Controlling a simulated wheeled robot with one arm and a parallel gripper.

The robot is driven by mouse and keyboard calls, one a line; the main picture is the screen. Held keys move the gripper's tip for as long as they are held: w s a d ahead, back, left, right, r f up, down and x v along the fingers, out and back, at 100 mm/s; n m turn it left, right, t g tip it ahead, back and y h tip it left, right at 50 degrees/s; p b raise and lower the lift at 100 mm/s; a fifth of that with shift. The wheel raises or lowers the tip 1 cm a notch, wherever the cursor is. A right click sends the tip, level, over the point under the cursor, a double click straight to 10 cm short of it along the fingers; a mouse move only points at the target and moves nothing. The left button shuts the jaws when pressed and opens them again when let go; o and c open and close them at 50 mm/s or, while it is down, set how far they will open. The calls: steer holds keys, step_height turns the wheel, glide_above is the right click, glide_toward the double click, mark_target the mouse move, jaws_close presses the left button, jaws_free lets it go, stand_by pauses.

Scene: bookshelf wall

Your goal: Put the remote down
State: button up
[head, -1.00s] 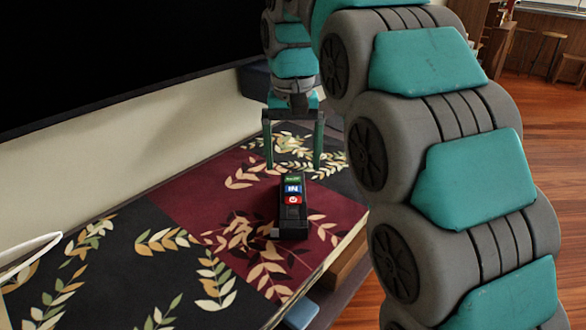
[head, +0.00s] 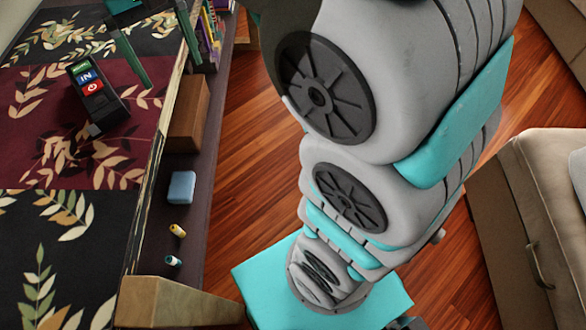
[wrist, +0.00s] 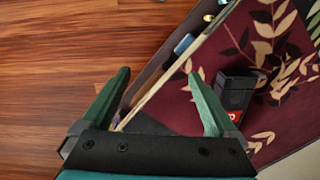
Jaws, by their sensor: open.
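The black remote (head: 99,96), with green, blue and red labels, lies on the patterned cloth-topped surface (head: 40,150), on a dark red patch. In the wrist view the remote (wrist: 235,91) is just right of the right finger, outside the jaws, and partly hidden by that finger. My gripper (head: 173,74) is open and empty at the top of the head view, beside the remote on its right. In the wrist view my gripper (wrist: 158,73) has its fingers spread, with the surface's edge and the floor showing between them.
Below the surface's edge, a lower ledge holds a brown box (head: 188,115), a light blue block (head: 181,187), two small bottles (head: 175,246) and books (head: 212,30). Wooden floor (head: 240,170) lies to the right, with a beige upholstered seat (head: 530,200) beyond.

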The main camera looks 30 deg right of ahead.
steer(key=s+d+f, duration=0.5)
steer(key=s+f, duration=0.2)
steer(key=s, duration=0.3)
steer(key=s+d+f+g, duration=0.1)
steer(key=s+d+f, duration=0.4)
steer(key=s, duration=0.6)
step_height(320, 180, down, 2)
steer(key=shift+f+m, duration=0.1)
steer(key=shift+m, duration=0.3)
